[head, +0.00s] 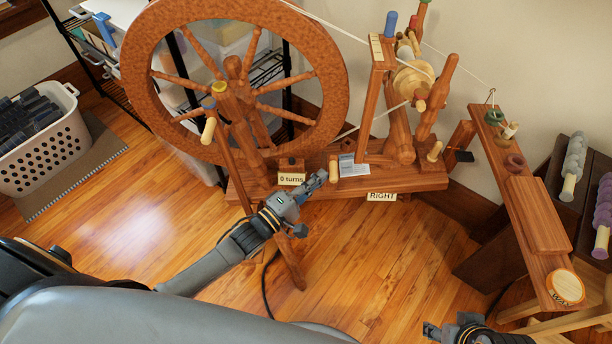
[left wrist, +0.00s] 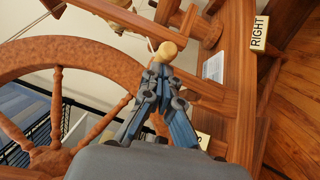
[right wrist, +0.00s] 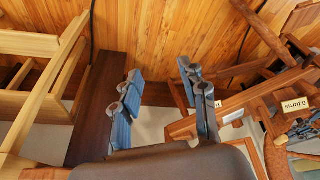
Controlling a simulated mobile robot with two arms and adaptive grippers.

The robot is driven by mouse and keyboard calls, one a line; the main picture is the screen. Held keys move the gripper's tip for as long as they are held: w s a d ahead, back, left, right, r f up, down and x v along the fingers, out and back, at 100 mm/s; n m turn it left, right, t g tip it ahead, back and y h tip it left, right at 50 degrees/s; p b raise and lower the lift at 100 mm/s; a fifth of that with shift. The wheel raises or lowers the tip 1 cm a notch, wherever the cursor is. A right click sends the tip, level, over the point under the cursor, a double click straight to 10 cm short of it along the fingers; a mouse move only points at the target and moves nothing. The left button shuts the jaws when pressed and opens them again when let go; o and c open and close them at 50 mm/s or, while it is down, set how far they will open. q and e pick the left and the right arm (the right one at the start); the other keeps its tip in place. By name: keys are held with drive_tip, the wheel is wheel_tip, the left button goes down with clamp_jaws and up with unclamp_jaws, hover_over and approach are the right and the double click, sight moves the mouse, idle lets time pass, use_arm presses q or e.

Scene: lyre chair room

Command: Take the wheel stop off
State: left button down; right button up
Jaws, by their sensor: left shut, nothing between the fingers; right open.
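The spinning wheel (head: 131,75) stands upright on its wooden bench (head: 405,181). A short peg with a pale round knob (head: 333,170) stands on the bench right of the wheel. A small dark block (head: 291,164) sits beside the wheel's lower rim; I cannot tell for sure which of these is the wheel stop. My left gripper (head: 321,178) is shut and empty, its tips close to the pale knob. In the left wrist view the knob (left wrist: 168,49) shows just beyond the tips (left wrist: 158,70). My right gripper (right wrist: 160,82) is open and empty, low at the right.
Tags reading "0 turns" (head: 291,179) and "RIGHT" (head: 381,197) are on the bench. A white card (head: 354,166) lies near the knob. A slanted wooden board (head: 538,215) stands right, a basket (head: 50,150) left. Floor (head: 375,265) in front is partly clear.

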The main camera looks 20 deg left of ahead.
sight(335, 181)
use_arm(q)
drive_tip(key=d+m+p, duration=0.1)
drive_tip(key=p, duration=0.1)
drive_tip(key=d+g+y+p, duration=0.1)
drive_tip(key=p, duration=0.1)
drive_tip(key=w+d+m+g+p, duration=0.1)
drive_tip(key=p, duration=0.2)
drive_tip(key=shift+d+r+m+y, duration=0.3)
drive_tip(key=shift+r, duration=0.05)
drive_tip(key=shift+w+d+f, duration=0.1)
drive_tip(key=shift+w+d, duration=0.05)
drive_tip(key=shift+d, duration=0.25)
use_arm(e)
wheel_tip(335, 181, down, 21)
drive_tip(key=s+g, duration=0.1)
drive_tip(key=s, duration=0.2)
drive_tip(key=shift+f, duration=0.15)
use_arm(q)
drive_tip(key=shift+d, duration=0.1)
drive_tip(key=v, duration=1.2)
drive_tip(key=shift+a, duration=0.2)
